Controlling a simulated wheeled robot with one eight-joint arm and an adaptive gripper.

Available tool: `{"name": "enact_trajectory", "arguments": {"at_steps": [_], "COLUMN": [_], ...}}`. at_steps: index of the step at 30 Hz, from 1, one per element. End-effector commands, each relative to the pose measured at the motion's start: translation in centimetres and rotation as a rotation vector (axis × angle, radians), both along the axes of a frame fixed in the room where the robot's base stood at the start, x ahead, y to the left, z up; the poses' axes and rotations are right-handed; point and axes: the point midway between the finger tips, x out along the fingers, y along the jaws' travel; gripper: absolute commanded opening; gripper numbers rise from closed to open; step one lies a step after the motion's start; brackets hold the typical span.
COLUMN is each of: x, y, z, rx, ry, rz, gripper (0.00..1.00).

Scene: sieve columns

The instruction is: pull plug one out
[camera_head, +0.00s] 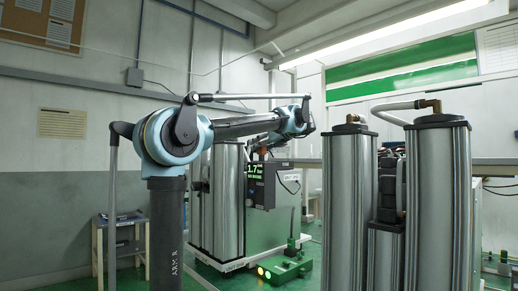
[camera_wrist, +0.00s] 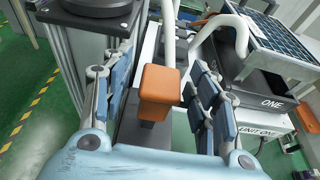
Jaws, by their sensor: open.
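In the wrist view an orange block-shaped plug (camera_wrist: 161,83) stands upright between the two blue-padded fingers of my gripper (camera_wrist: 160,62). The fingers are spread, with a visible gap on each side of the plug. A darker block shows below its orange head. I cannot tell how deep the plug sits between the pads. A dark box marked ONE (camera_wrist: 270,103) is to the right, on a white stand marked UNIT ONE (camera_wrist: 258,130). In the head view my arm reaches to the dark unit with a green display (camera_head: 256,171); the fingers are not clear there.
A white hose (camera_wrist: 226,24) curves beside the plug. Tall metal columns (camera_head: 345,205) stand right of my arm in the head view. A small table (camera_head: 122,220) is left.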

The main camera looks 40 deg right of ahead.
Motion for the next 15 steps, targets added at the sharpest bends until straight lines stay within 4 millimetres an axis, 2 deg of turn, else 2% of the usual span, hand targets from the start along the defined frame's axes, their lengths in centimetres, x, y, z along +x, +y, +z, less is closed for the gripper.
{"name": "enact_trajectory", "arguments": {"at_steps": [5, 15], "x": [-1.2, -7.0], "y": [-0.2, -0.7], "z": [0.4, 2.1], "rx": [-0.001, 0.0], "ry": [0.0, 0.001], "rz": [-0.002, -0.003], "gripper": [0.54, 0.54]}}
